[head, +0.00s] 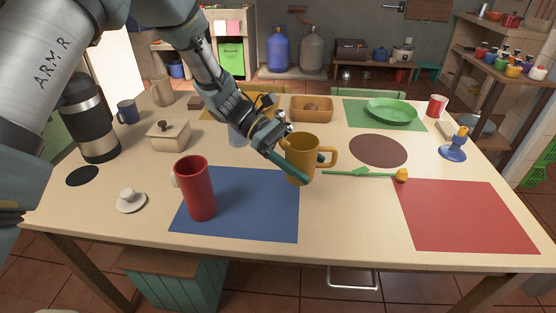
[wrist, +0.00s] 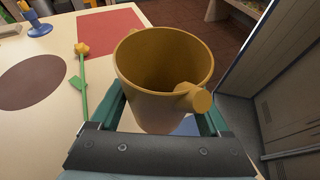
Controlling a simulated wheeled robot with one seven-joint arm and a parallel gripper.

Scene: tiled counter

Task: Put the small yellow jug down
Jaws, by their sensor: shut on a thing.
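The small yellow jug (head: 301,157) is upright between the fingers of my gripper (head: 303,170), near the back right corner of the blue mat (head: 250,215). Its handle points right in the head view. In the wrist view the jug (wrist: 165,75) fills the middle, its open mouth showing an empty inside. The teal fingers of my gripper (wrist: 165,115) are on both sides of it. I cannot tell for sure whether its base touches the table.
A tall red cup (head: 196,188) stands on the blue mat to the left. A green flower with a yellow head (head: 401,175) lies just right of the jug. A dark round mat (head: 378,150) and a red mat (head: 466,216) lie bare farther right.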

